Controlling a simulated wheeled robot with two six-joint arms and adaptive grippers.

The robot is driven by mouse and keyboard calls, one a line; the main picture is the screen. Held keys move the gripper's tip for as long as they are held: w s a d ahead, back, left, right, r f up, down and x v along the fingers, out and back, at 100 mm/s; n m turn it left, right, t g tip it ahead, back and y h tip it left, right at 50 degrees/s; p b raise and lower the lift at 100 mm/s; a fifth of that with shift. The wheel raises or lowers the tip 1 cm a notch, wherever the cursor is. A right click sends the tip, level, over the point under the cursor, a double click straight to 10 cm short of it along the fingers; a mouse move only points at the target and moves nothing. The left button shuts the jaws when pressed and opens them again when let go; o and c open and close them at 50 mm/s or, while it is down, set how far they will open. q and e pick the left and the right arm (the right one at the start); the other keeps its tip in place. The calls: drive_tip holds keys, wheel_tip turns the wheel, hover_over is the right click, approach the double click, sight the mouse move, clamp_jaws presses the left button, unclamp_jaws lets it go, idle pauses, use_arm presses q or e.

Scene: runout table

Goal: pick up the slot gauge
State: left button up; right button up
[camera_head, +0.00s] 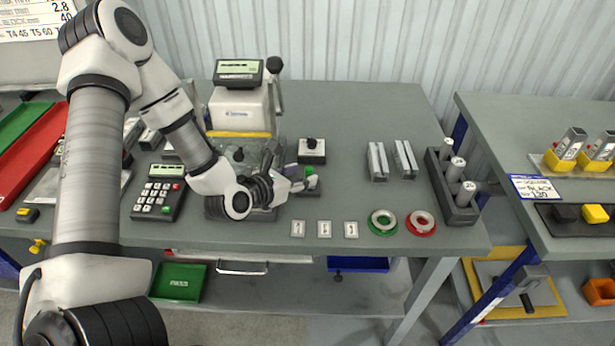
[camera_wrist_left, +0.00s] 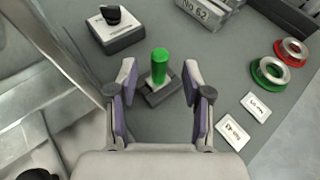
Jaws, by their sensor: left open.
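The slot gauge (camera_wrist_left: 159,66) appears to be the piece with an upright green cylindrical grip, standing in or on a small dark grey block (camera_wrist_left: 161,93). In the head view its green top (camera_head: 311,180) shows just right of my left gripper (camera_head: 300,181), which partly covers it. In the left wrist view my left gripper (camera_wrist_left: 160,82) is open. Its two fingers are on either side of the green grip, with gaps on both sides, and nothing is held. My right gripper is in neither view.
A block with a black knob (camera_head: 312,150) stands just behind. A machine with a display (camera_head: 240,105) is at the back left. White tags (camera_head: 324,229), a green ring (camera_head: 382,222) and a red ring (camera_head: 421,223) lie toward the front right. A pin rack (camera_head: 452,187) stands at the right.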

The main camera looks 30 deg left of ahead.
sight(306, 173)
use_arm(q)
drive_tip(key=x, duration=0.4)
drive_tip(key=shift+w+d+f, duration=0.1)
drive_tip(key=shift+w+f, duration=0.05)
drive_tip(key=shift+w, duration=0.1)
drive_tip(key=shift+s, duration=0.15)
drive_tip(key=shift+s+r, duration=0.25)
drive_tip(key=shift+c, duration=1)
drive_tip(key=shift+s, duration=0.1)
drive_tip(key=c, duration=0.6)
clamp_jaws()
